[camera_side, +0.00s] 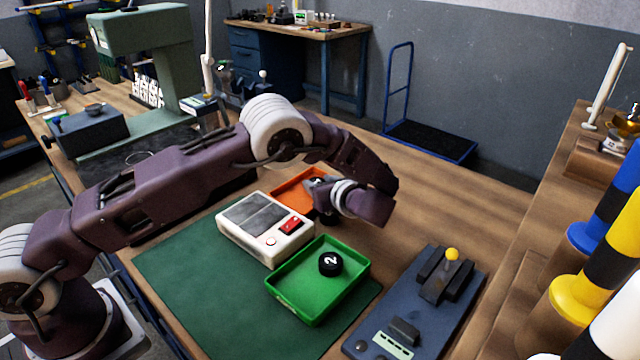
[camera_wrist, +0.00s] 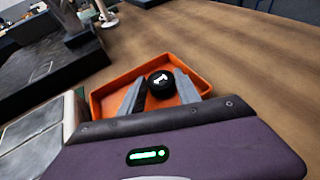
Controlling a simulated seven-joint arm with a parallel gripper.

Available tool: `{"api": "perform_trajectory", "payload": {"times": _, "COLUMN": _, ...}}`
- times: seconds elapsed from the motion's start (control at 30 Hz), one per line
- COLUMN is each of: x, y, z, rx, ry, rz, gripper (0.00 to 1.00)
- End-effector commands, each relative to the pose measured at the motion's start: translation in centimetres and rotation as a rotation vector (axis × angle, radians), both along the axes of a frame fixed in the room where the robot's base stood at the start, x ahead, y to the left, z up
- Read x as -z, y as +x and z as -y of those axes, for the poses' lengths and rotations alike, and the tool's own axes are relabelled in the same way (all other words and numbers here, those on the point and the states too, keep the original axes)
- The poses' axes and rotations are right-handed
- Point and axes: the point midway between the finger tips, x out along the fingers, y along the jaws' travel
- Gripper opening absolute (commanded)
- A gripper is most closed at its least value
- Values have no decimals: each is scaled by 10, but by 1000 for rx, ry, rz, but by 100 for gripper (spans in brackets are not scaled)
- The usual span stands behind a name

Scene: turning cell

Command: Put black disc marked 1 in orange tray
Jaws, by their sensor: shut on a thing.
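The black disc marked 1 (camera_wrist: 161,83) is between the two fingers of my gripper (camera_wrist: 158,88) in the wrist view. My gripper is shut on it. The orange tray (camera_wrist: 106,94) lies beneath and around the disc in that view; I cannot tell whether the disc touches its floor. In the side view the orange tray (camera_side: 283,192) sits behind the white box, partly hidden by my gripper (camera_side: 318,186). A black disc marked 2 (camera_side: 330,263) lies in the green tray (camera_side: 290,303).
A white box with a red switch (camera_side: 233,226) stands between the trays on a green mat (camera_side: 190,285). A dark blue fixture with a yellow knob (camera_side: 425,300) is at the front right. Bare wooden tabletop (camera_side: 440,200) lies right of the orange tray.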

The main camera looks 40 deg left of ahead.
Motion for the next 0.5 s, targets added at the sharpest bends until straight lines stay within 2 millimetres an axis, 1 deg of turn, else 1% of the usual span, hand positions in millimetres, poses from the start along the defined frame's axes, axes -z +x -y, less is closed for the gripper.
{"api": "perform_trajectory", "payload": {"times": 0.13, "x": 1, "y": 0, "z": 0, "rx": 0, "ry": 1, "rz": 0, "gripper": 0}}
{"api": "perform_trajectory", "payload": {"times": 0.17, "x": 2, "y": 0, "z": 0, "rx": 0, "ry": 0, "rz": -1, "gripper": 41}}
{"api": "perform_trajectory", "payload": {"times": 0.2, "x": 2, "y": 0, "z": 0, "rx": 0, "ry": -1, "rz": 0, "gripper": 48}}
{"api": "perform_trajectory", "payload": {"times": 0.5, "x": 0, "y": 0, "z": 0, "rx": 0, "ry": -1, "rz": 0, "gripper": 48}}
